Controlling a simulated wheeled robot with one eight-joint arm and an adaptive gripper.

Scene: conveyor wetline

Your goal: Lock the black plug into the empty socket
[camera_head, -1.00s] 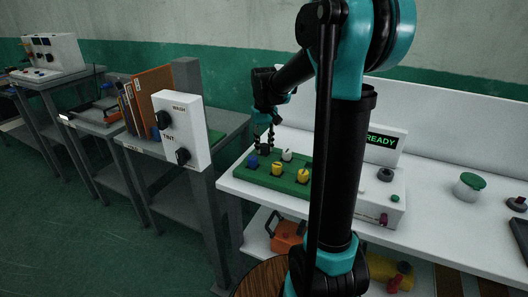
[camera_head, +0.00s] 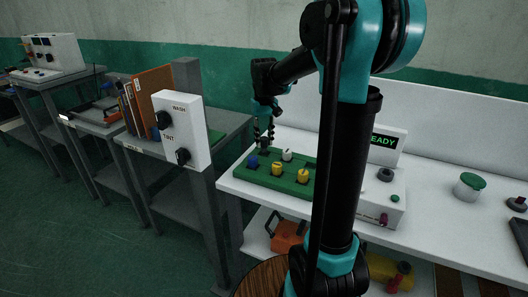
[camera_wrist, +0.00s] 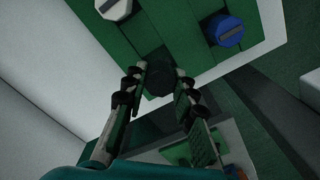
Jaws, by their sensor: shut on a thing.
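The black plug (camera_wrist: 160,82) is between the fingers of my gripper in the wrist view. My gripper (camera_wrist: 162,78) is shut on it, over the green board (camera_wrist: 165,42) near one edge. In the head view my gripper (camera_head: 265,138) points down at the back left of the green board (camera_head: 262,178). The board carries a blue plug (camera_head: 253,162), a white plug (camera_head: 287,155) and two yellow plugs (camera_head: 277,168). I cannot tell whether the black plug is seated or raised. I cannot make out the empty socket; my arm hides the board's right end.
A white console with a green-lit display (camera_head: 384,141) stands right of the board, partly behind my arm. A white panel with WASH and TINT knobs (camera_head: 182,130) stands to the left. A green-lidded jar (camera_head: 469,187) stands farther right on the white bench.

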